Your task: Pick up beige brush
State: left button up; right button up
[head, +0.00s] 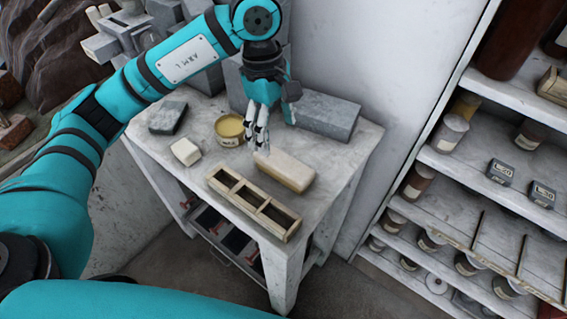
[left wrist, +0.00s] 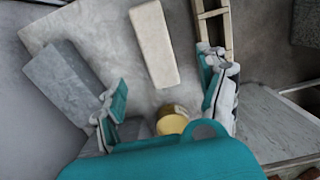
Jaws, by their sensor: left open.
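The beige brush (head: 285,170) lies on the grey workbench (head: 335,165) as a plain oblong block; I see no bristles. It also shows in the left wrist view (left wrist: 153,45), upper middle, with its near end between my fingers in the picture. My left gripper (head: 262,140) is over the bench at the brush's back left end, fingers pointing down. My right gripper is not in view.
A wooden compartment tray (head: 253,203) lies in front of the brush. A grey stone block (head: 325,115) is behind it. A yellow-topped tin (head: 230,130), a small white block (head: 185,152) and a dark grey block (head: 168,117) stand left. Shelves (head: 450,165) stand at right.

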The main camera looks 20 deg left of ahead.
aim_at(283, 162)
pick_arm(q)
jog(key=f, duration=0.2)
jog(key=f+p, duration=0.1)
jog(key=f, duration=0.3)
jog(key=shift+d+f+p, duration=0.2)
jog(key=shift+d+p, duration=0.15)
jog(key=shift+p, duration=0.05)
jog(key=shift+s+d+f+p, duration=0.1)
jog(key=shift+f+p, duration=0.1)
jog(key=shift+p, duration=0.15)
jog(key=f+p, duration=0.1)
jog(key=d+f+p, duration=0.1)
jog(key=f, duration=0.1)
jog(key=shift+f, duration=0.9)
jog(key=c, duration=1.4)
jog(key=shift+r, duration=0.1)
